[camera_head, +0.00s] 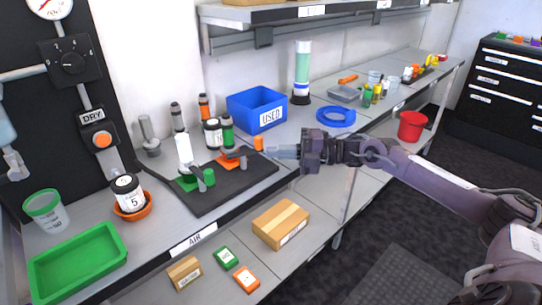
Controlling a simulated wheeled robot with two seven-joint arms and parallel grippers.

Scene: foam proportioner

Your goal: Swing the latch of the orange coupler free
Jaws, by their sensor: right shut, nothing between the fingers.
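The orange coupler (227,161) sits on the right part of a black board (225,190) on the bench. A green-collared bottle stands upright behind it, and a small grey post is at its right side. An orange cylindrical piece (258,143) stands just right of it; I cannot tell whether this is the latch's handle. My right gripper (270,152) reaches in from the right, low over the board's right edge. It is shut and empty, its tips close beside the orange piece; contact is unclear. My left gripper is not in view.
A green coupler (187,182) with a white bottle is left on the board. A blue USED bin (256,110) stands behind. A blue hose coil (336,116) and red bucket (412,126) are right. A green tray (78,262) is front left. A cardboard box (281,224) lies below.

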